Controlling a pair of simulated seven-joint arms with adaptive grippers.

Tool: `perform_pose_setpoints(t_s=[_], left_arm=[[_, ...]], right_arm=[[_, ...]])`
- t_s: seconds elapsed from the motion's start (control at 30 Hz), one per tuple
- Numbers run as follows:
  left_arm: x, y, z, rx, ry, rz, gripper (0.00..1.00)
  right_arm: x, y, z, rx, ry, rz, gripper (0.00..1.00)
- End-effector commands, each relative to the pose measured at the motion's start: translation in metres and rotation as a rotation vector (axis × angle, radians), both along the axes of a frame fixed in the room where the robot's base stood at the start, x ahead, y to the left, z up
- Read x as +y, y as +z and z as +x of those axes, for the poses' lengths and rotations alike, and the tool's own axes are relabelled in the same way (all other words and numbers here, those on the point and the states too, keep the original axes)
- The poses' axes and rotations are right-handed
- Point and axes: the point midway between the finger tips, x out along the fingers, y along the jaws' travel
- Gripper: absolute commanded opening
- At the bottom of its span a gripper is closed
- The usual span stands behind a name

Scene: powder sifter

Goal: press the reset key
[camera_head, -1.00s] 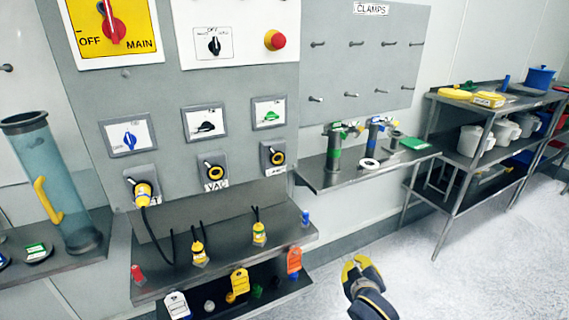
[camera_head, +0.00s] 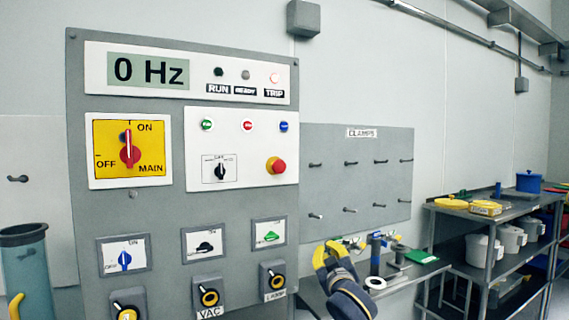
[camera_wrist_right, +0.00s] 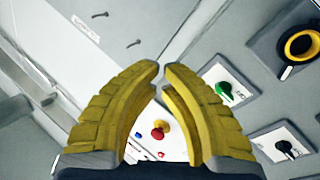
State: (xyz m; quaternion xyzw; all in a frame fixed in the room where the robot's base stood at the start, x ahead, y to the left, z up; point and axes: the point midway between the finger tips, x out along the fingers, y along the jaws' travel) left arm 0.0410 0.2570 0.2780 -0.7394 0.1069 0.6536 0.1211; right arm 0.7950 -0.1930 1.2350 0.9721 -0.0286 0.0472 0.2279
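The white control panel (camera_head: 241,150) has a row of small round buttons: green (camera_head: 207,124), red (camera_head: 247,125) and blue (camera_head: 283,126). Their labels are too small to read, so I cannot tell which one is marked reset. A red mushroom knob (camera_head: 276,166) sits below the blue button; it also shows between my fingers in the right wrist view (camera_wrist_right: 158,130). My right gripper (camera_head: 334,246), with yellow fingers, is below and right of the buttons, apart from the panel. It is empty, with a narrow gap between its fingertips (camera_wrist_right: 162,65). My left gripper is out of view.
Above is a display (camera_head: 148,70) reading 0 Hz, with the lamp over TRIP (camera_head: 274,77) lit reddish. A red main switch (camera_head: 130,151) is at left. Switches and yellow-ringed locks line the lower board. A clamps board (camera_head: 357,180) and shelf are at right.

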Motion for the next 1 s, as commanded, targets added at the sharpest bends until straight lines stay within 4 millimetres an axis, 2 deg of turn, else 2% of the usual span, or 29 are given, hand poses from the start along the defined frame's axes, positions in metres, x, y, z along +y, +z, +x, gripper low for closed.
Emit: perform_pose_setpoints(t_s=[0.03, 0.3, 0.6, 0.8, 1.0], left_arm=[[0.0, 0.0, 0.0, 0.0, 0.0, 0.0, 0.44], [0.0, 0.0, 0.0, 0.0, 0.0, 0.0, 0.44], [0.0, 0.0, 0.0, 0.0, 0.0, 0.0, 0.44], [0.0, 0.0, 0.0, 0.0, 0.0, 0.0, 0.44], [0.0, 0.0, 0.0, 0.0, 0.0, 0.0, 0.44]], right_arm=[[0.004, 0.024, 0.006, -0.032, 0.01, 0.008, 0.0], [0.023, 0.133, 0.023, -0.178, 0.06, 0.047, 0.0], [0.043, 0.254, 0.022, -0.334, 0.119, 0.084, 0.0], [0.055, 0.32, 0.013, -0.417, 0.153, 0.1, 0.0], [0.062, 0.361, 0.004, -0.47, 0.175, 0.11, 0.0]])
